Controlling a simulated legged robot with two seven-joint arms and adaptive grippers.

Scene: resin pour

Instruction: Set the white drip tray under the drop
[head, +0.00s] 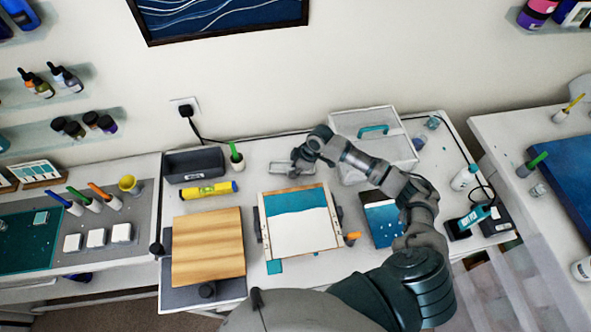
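A small pale tray (279,168), likely the white drip tray, lies at the back of the middle table. My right gripper (299,163) is beside its right end; I cannot tell whether they touch, nor whether the fingers are open. A panel (303,224) with teal and white paint rests in a frame at the table's middle. A small teal patch (274,267) shows at the panel's front left corner, by the table's front edge. My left gripper is not in view.
A wooden board (208,247) stands left of the panel, and a blue picture (383,222) lies right of it. A yellow level (208,190), a dark bin (194,164) and a cup with a green-handled tool (237,160) are behind. A white case (375,125) stands back right.

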